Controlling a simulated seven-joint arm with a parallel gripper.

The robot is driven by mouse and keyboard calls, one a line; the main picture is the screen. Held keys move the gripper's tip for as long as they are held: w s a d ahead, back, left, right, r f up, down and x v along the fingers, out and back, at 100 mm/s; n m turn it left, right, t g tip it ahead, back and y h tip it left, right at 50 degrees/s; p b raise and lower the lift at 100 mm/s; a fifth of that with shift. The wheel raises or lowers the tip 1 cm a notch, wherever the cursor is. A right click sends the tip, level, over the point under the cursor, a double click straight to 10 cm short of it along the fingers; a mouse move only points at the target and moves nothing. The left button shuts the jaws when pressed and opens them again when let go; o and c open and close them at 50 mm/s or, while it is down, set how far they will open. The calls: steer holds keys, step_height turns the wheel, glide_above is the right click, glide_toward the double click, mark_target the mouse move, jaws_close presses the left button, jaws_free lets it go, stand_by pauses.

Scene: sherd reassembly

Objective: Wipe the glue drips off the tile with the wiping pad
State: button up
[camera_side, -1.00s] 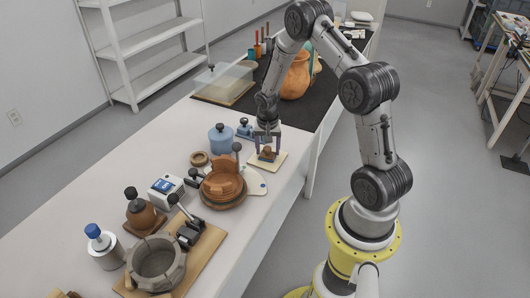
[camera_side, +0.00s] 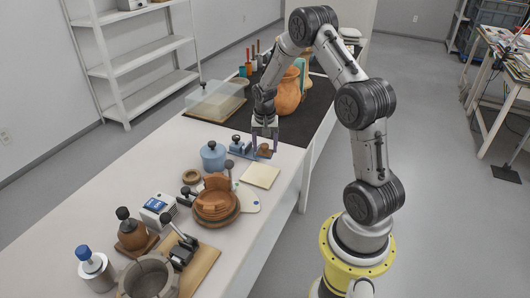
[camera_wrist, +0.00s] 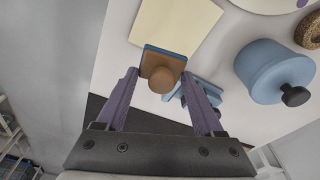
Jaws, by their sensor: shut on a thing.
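The tile (camera_side: 260,176) is a pale cream square lying flat near the bench's front edge; it also shows in the wrist view (camera_wrist: 175,22). I can make out no glue drips on its visible face. The wiping pad (camera_side: 264,153) has a brown wooden back and knob with a blue layer beneath; it also shows in the wrist view (camera_wrist: 162,76). My gripper (camera_side: 264,147) is shut on the pad, with its purple fingers either side. The pad is just beyond the tile's far edge; I cannot tell its height. Its underside is hidden.
A blue clamp (camera_side: 239,148) is close to the left of the pad. A blue lidded jar (camera_side: 213,157) stands further left. A brown pot assembly (camera_side: 216,204) is left of the tile. A clear box (camera_side: 215,102) and an orange jug (camera_side: 287,95) stand farther back.

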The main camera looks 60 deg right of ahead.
steer(key=shift+r, duration=1.2)
